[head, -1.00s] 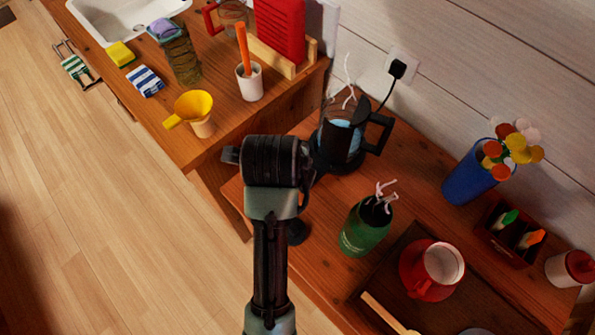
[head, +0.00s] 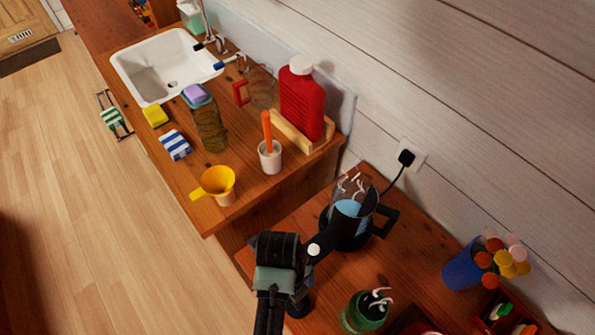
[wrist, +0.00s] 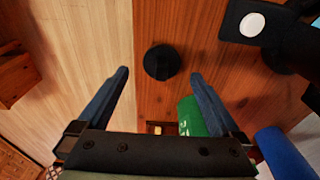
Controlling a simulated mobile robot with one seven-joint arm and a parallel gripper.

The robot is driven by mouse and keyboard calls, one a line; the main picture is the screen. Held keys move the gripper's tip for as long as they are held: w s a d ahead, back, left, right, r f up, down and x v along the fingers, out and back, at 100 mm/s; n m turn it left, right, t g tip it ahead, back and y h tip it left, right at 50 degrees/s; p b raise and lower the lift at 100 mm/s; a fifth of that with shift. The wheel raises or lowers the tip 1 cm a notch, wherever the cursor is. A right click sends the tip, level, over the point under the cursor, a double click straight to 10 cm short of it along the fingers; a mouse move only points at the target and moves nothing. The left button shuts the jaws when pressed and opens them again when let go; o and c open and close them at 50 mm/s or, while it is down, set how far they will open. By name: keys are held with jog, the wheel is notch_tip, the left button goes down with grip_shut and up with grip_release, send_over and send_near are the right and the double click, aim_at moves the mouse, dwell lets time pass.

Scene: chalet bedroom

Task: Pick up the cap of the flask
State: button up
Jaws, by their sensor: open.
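The flask's cap is a small black round piece (wrist: 162,62) lying on the wooden table near its left edge in the wrist view. In the head view it shows partly beside my arm (head: 298,306). My gripper (wrist: 159,75) is open and empty; in the wrist view the cap appears between and slightly beyond its two fingertips, apart from both. The green flask (head: 361,313) stands uncapped with pale wisps above its mouth, right of the cap. In the wrist view the flask (wrist: 190,116) is partly hidden by the right finger.
A glass kettle (head: 349,224) with a black handle stands close behind the cap. A blue cup (head: 462,268) with colourful tops is at the right. A higher counter (head: 243,196) with a yellow funnel (head: 217,183) stands at the left. Open floor lies left of the table.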

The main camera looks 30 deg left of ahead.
jog(key=shift+d+f+p, duration=0.1)
jog(key=shift+d+f, duration=0.15)
jog(key=shift+f, duration=0.65)
jog(key=shift+d+f+p, duration=0.15)
jog(key=shift+d+f, duration=0.05)
jog(key=shift+f, duration=0.75)
jog(key=shift+d+f+p, duration=0.1)
jog(key=shift+d+f, duration=0.15)
jog(key=shift+f, duration=0.65)
jog(key=shift+s, duration=0.1)
